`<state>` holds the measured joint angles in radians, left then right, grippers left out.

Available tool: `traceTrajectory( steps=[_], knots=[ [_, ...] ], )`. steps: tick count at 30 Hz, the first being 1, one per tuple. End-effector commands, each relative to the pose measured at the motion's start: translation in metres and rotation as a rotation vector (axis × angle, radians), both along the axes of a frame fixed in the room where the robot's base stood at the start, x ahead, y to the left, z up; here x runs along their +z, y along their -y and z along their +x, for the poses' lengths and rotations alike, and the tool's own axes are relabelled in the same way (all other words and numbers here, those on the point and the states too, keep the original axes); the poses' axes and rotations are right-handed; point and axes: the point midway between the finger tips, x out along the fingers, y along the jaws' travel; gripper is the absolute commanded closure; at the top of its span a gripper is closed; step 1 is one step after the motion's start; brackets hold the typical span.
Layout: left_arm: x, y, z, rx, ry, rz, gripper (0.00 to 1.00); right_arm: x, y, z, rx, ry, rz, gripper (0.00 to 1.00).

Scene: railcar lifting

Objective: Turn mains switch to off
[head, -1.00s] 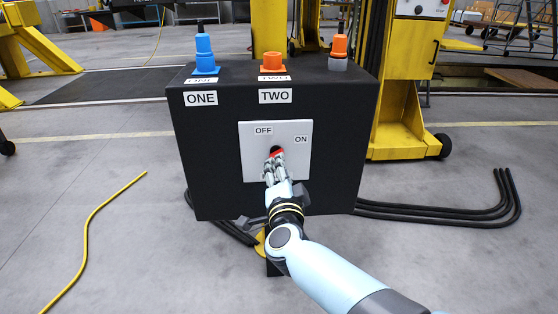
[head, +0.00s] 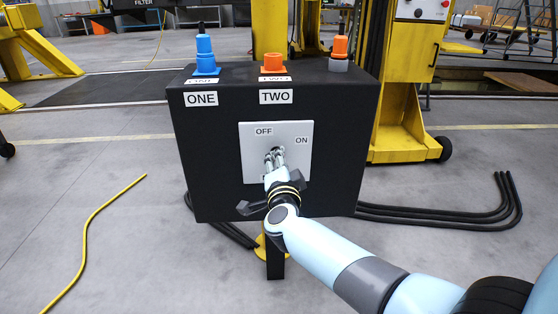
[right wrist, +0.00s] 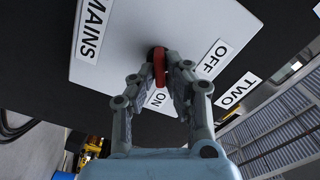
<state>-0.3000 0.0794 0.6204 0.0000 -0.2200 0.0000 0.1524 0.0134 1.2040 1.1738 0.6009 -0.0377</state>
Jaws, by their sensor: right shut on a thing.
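The black mains box (head: 340,150) carries a light plate (head: 299,165) with an OFF label (head: 263,132) at upper left and an ON label (head: 301,140) at right. My right gripper (head: 274,156) is at the middle of the plate, its fingers hiding the switch in the head view. In the right wrist view the red switch handle (right wrist: 159,63) sits between the fingertips of my right gripper (right wrist: 168,70), which is shut on it. There the OFF label (right wrist: 213,59) is right of the handle and the ON label (right wrist: 158,98) below it. The handle's exact angle is unclear. My left gripper is out of view.
Blue connector ONE (head: 206,58) and orange connector TWO (head: 273,63) stand on top of the box, with another orange one (head: 340,47) at right. Black cables (head: 430,213) and a yellow cable (head: 88,225) lie on the floor. A yellow lifting column (head: 400,110) stands behind.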

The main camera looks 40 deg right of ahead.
Motion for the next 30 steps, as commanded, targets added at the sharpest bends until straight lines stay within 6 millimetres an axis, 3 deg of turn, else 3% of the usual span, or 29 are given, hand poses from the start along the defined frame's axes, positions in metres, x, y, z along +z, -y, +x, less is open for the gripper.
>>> traceTrajectory(
  steps=[14, 30],
  knots=[
    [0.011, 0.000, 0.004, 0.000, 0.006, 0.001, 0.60, 0.002, 0.000, 0.000, -0.001, -0.044, -0.070, 1.00],
    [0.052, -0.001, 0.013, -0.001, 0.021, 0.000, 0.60, 0.004, -0.001, 0.001, 0.000, -0.287, -0.465, 1.00]
  ],
)
